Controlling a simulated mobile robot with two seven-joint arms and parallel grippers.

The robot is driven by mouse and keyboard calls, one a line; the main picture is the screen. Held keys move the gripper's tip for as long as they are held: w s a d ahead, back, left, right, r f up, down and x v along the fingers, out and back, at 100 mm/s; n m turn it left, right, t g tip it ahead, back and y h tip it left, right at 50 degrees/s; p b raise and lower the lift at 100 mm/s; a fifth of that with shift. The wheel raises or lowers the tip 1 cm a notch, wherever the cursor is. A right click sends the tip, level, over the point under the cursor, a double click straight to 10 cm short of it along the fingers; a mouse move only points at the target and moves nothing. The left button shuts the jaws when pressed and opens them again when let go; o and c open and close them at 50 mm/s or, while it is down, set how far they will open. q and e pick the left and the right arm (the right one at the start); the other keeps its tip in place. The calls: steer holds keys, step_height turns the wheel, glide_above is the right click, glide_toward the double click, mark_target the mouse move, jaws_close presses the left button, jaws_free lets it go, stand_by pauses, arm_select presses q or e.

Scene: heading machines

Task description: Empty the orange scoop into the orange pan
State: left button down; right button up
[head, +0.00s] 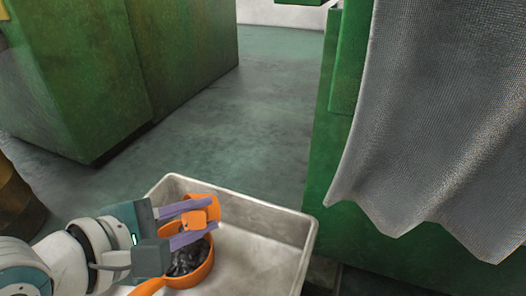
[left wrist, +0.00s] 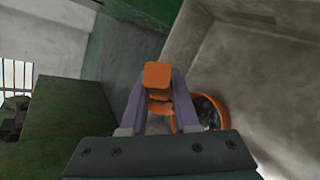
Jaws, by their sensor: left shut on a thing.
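My left gripper (head: 213,213) comes in from the lower left, its two purple fingers shut on the orange scoop (head: 203,203). The scoop is above the far part of the orange pan (head: 207,266); its bowl looks tilted, and I cannot see whether anything is in it. The pan holds dark small pieces (head: 186,259), and its handle points to the lower left. In the left wrist view the scoop (left wrist: 157,75) sits between the fingers, and the pan (left wrist: 217,101) with dark pieces shows partly behind the right finger. My right gripper is not in view.
The pan stands in a pale grey metal tray (head: 270,212) with raised walls; the tray's right part is bare. A green machine with a grey mesh curtain (head: 435,120) stands to the right. Another green machine (head: 130,70) is at the back left, with open floor between.

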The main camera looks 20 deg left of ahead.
arm_select(q)
steer(key=shift+s+a+f+n+t+h+b, duration=0.35)
steer(key=shift+s+a+t+h+b, duration=0.35)
steer(key=shift+b, duration=1.45)
steer(key=shift+s+a+f+n+t+h+b, duration=0.3)
steer(key=shift+t+b, duration=0.6)
steer(key=shift+b, duration=1.25)
